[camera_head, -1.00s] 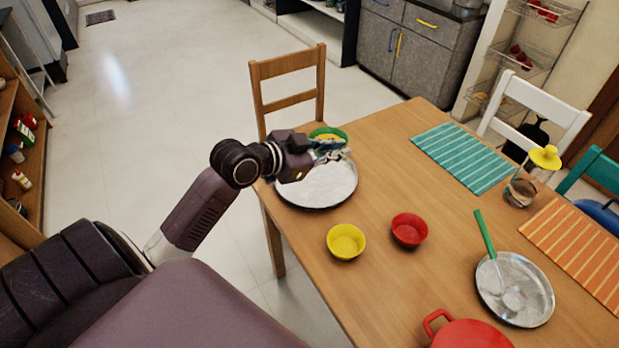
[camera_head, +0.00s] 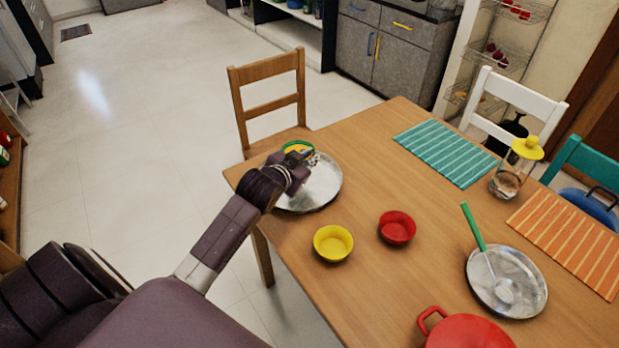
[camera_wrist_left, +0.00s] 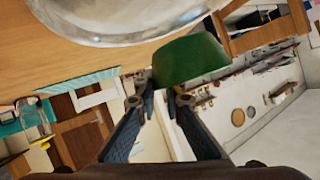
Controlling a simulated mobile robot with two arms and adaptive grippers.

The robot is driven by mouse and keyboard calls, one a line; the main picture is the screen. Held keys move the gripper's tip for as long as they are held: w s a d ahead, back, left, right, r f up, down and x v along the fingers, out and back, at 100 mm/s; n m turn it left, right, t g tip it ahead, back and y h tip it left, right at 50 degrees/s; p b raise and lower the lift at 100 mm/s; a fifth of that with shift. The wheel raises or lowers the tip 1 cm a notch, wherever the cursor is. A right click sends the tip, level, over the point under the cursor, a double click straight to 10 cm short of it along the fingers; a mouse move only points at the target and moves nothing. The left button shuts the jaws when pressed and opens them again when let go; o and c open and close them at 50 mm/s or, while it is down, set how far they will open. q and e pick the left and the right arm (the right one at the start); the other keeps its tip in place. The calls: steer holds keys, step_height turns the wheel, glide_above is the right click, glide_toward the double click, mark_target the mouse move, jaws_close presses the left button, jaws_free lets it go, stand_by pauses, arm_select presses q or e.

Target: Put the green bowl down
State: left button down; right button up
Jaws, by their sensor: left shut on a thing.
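The green bowl (camera_head: 297,146) is at the far left of the table, by the far rim of a round metal plate (camera_head: 325,186). It is partly hidden behind my left gripper (camera_head: 309,160). In the left wrist view the green bowl (camera_wrist_left: 190,60) is between and beyond the fingertips, and my left gripper (camera_wrist_left: 160,100) is shut on its rim. The bowl is next to the metal plate (camera_wrist_left: 130,25) in that view; I cannot tell whether they touch. My right gripper is not in view.
A yellow bowl (camera_head: 333,243) and a red bowl (camera_head: 397,228) stand on the wooden table (camera_head: 400,165). A metal pan (camera_head: 530,285) with a green-handled ladle and a red pot (camera_head: 470,333) are at the right. A wooden chair (camera_head: 270,108) stands behind the table's far left corner.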

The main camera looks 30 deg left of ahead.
mark_target(310, 186)
arm_select(q)
step_height(310, 186, down, 8)
steer(key=shift+r, duration=0.2)
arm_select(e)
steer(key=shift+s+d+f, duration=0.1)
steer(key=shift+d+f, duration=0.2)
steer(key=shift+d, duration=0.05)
arm_select(q)
steer(key=shift+f, duration=0.1)
steer(key=c, duration=2)
jaws_free()
steer(key=v, duration=1.2)
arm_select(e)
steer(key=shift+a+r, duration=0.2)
arm_select(q)
steer(key=shift+s+f, duration=0.1)
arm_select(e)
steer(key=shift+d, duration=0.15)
